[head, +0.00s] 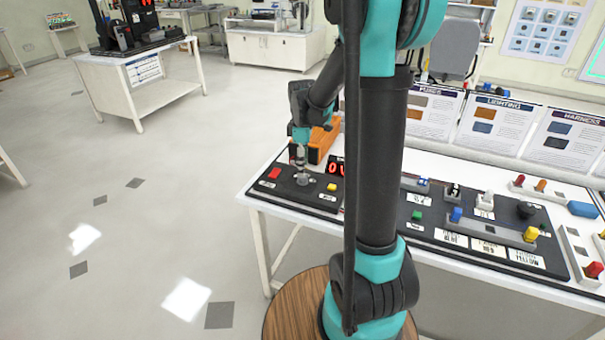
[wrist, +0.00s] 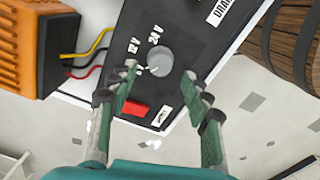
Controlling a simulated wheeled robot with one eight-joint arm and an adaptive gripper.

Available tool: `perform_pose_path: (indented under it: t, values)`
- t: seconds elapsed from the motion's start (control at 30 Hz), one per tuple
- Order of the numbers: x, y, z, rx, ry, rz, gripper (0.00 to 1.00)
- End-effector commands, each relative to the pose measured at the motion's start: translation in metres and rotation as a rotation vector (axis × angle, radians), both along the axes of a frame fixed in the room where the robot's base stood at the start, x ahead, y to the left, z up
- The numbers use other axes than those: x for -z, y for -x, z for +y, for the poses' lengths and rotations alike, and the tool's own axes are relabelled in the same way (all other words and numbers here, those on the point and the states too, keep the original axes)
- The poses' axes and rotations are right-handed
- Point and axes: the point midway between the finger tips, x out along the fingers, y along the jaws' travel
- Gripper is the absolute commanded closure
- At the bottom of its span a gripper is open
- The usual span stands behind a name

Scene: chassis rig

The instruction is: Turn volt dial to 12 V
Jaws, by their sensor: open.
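The volt dial (wrist: 160,61) is a round grey knob on a black panel (wrist: 192,29). The labels "12 V" (wrist: 133,51) and "24 V" (wrist: 157,35) stand beside it. I cannot tell clearly which label the dial points at. My gripper (wrist: 157,80) is open, with one green-and-grey finger to each side below the dial in the wrist view; nothing is held between them. In the head view my gripper (head: 301,163) is over the left end of the panel, pointing down just above the dial (head: 303,180). Contact cannot be told.
A red switch (wrist: 133,108) lies near the left finger. An orange unit (wrist: 33,45) with yellow, red and black cables stands beside the panel. A red display (head: 336,169) is partly hidden by my arm. More switches (head: 456,214) fill the bench to the right.

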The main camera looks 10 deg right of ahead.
Motion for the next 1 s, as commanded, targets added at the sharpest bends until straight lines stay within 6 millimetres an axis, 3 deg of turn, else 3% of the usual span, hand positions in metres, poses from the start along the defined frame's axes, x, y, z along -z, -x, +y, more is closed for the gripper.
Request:
perform_pose_path:
  t: [0.1,0.3,0.67,1.0]
  values:
    - [0.019,0.0,0.0,0.0,0.0,0.0,0.51]
    - [0.036,0.0,0.0,0.0,0.0,0.0,0.51]
    - [0.04,0.0,0.0,0.0,0.0,0.0,0.51]
    - [0.04,0.0,0.0,0.0,0.0,0.0,0.93]
